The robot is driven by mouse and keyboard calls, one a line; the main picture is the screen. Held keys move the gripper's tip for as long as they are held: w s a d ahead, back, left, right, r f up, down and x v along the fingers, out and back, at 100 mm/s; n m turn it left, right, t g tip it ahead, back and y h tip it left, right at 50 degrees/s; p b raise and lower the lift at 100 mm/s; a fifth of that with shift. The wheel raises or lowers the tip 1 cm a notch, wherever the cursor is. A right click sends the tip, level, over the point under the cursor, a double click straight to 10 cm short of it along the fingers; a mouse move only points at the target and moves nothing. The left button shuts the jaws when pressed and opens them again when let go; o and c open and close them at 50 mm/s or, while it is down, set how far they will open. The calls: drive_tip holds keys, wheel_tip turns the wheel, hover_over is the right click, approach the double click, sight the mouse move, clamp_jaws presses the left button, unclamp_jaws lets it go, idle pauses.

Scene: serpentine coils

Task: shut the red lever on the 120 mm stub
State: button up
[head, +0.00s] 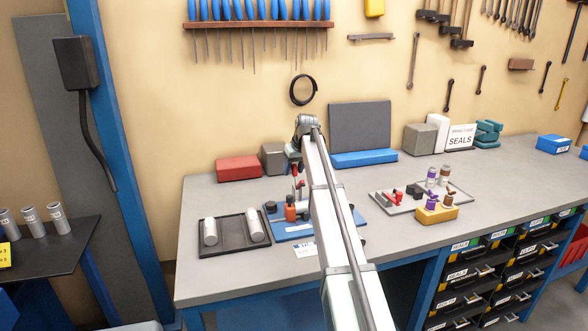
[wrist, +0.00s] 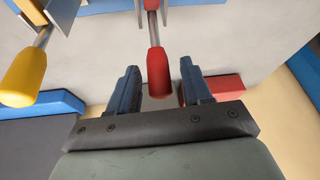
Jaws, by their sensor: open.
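The red lever (wrist: 158,72) shows in the wrist view as a red grip on a thin metal rod, coming down from the top edge. My gripper (wrist: 158,66) is open, with one dark finger on each side of the red grip. A gap shows on both sides, and I cannot tell the depth between grip and fingers. In the head view small red parts (head: 298,184) stand above a blue base (head: 285,236), partly behind my arm. The stub's size marking is not readable, and most of the stub is hidden.
A yellow lever (wrist: 22,76) is left of the red one in the wrist view. A black tray (head: 234,247) with metal cylinders is left of the blue base. A red block (head: 238,168) and grey block (head: 273,158) stand behind. The bench's right side has free room.

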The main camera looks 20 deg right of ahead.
drive_tip(key=shift+c, duration=0.5)
clamp_jaws()
